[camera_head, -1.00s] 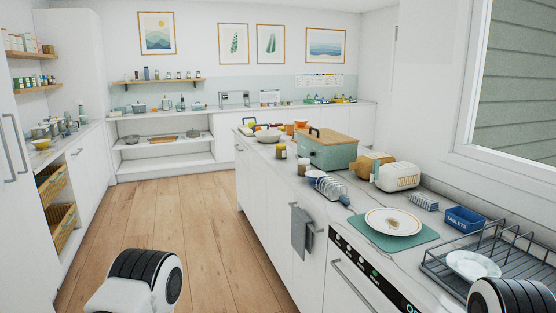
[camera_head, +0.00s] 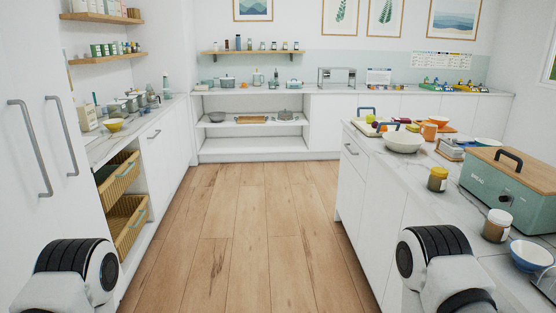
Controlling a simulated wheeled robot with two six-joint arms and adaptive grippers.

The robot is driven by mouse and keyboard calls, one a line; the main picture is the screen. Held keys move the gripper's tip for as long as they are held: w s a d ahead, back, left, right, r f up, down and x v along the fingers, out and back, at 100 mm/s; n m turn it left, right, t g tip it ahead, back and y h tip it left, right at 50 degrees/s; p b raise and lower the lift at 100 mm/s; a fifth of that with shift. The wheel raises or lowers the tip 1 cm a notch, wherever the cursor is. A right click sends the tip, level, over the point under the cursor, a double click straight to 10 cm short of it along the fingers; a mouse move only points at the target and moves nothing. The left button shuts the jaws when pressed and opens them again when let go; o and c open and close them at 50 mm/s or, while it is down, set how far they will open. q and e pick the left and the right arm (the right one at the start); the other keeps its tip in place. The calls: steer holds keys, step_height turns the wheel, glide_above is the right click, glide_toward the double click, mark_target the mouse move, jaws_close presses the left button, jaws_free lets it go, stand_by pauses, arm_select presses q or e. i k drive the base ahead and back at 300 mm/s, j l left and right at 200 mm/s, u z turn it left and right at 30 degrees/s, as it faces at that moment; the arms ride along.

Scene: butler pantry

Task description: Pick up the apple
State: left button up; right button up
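No apple can be made out with certainty. Small round fruit-like things, one yellow-green (camera_head: 369,118) and one reddish (camera_head: 376,125), sit by a blue-handled tray at the far end of the right counter; they are too small to name surely. My left and right arms show only as white and black links at the bottom corners. Both grippers are out of view, so what they hold is hidden.
The wooden floor (camera_head: 255,225) ahead is clear. The right counter carries a white bowl (camera_head: 403,143), a jar (camera_head: 437,180), a green bread box (camera_head: 505,190) and a blue bowl (camera_head: 531,258). Wicker drawers (camera_head: 128,222) stand out slightly at left.

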mark_target(370, 118)
steer(key=i, duration=3.45)
steer(key=i+z, duration=0.2)
steer(key=i, duration=0.3)
steer(key=i+j+z, duration=0.2)
steer(key=i, duration=0.3)
steer(key=i+z, duration=0.2)
steer(key=i, duration=0.25)
steer(key=i+j+z, duration=0.2)
steer(key=i, duration=0.3)
steer(key=i+j+z, duration=0.2)
steer(key=i+j, duration=0.2)
